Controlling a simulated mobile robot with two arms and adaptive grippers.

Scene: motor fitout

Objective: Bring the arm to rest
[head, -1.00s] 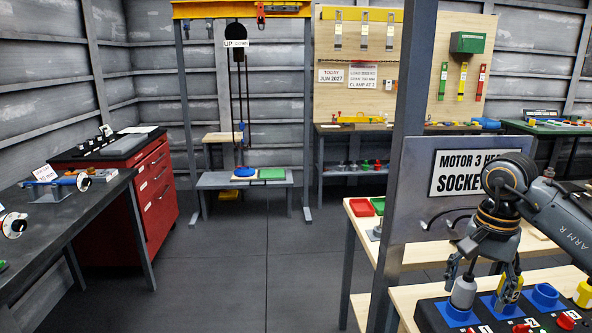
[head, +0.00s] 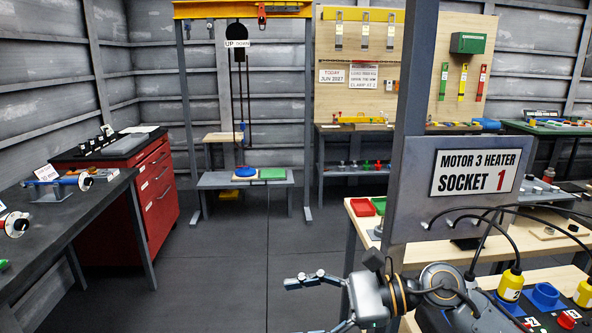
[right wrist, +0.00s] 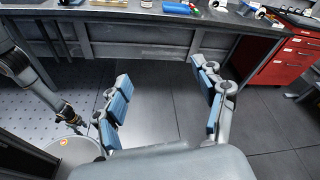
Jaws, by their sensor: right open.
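My right gripper (head: 300,307) is open and empty, low in the middle of the head view, left of the socket panel. In the right wrist view its two fingers are spread wide (right wrist: 160,72) over the dark floor, with nothing between them. A yellow plug (head: 510,287) with a black cable stands upright at the black socket panel (head: 530,310), apart from the gripper. An empty-looking blue socket (head: 545,295) is beside it. My right forearm hides the panel's left part. My left gripper (right wrist: 70,120) shows small in the right wrist view; its jaw state is unclear.
A post and a sign board (head: 475,172) reading "Motor 3 Heater Socket 1" stand behind the panel. A second yellow plug (head: 583,292) is at the right edge. A dark workbench (head: 90,205) and red cabinet (head: 155,190) are at left. The middle floor (head: 240,270) is clear.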

